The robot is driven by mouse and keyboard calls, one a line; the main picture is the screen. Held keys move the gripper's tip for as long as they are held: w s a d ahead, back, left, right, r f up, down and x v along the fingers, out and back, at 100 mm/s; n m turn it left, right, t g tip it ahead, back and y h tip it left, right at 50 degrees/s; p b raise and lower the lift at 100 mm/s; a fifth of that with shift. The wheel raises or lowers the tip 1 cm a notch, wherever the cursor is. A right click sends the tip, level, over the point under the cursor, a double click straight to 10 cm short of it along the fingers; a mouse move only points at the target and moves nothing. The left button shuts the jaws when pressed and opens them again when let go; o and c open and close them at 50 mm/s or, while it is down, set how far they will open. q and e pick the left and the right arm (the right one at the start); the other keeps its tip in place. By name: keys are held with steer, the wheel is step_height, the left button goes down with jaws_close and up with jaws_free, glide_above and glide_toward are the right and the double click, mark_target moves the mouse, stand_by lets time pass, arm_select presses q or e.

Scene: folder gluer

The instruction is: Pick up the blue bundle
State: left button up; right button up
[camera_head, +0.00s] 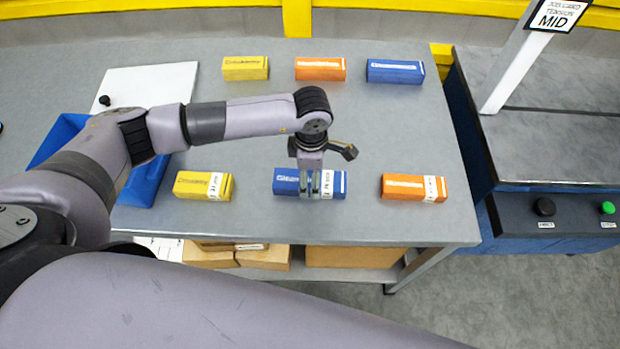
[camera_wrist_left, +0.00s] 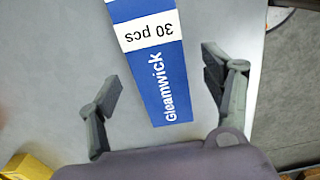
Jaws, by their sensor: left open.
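A blue bundle (camera_head: 285,182) with a white band lies in the middle of the front row on the grey table. In the left wrist view the blue bundle (camera_wrist_left: 160,80) reads "Gleamwick" and "30 pcs". My left gripper (camera_head: 310,184) is above it, pointing down, with its fingers open. In the wrist view the left gripper's fingers (camera_wrist_left: 162,88) stand on either side of the bundle's near end, with gaps on both sides. Another blue bundle (camera_head: 395,71) lies at the back right of the table. My right gripper is not in view.
Yellow (camera_head: 203,186) and orange (camera_head: 413,188) bundles flank the front blue one, with clear gaps. Another yellow (camera_head: 245,68) and orange (camera_head: 320,69) bundle lie in the back row. A blue tray (camera_head: 148,180) is at left, partly behind my arm. The table's front edge is close.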

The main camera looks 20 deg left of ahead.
mark_target(310, 179)
arm_select(q)
steer(key=shift+a+f+p, duration=0.15)
steer(key=shift+f+p, duration=0.3)
steer(key=shift+f, duration=1.3)
steer(key=c, duration=1.3)
steer(key=shift+w, duration=0.1)
steer(key=shift+c, duration=0.4)
steer(key=shift+r, duration=0.15)
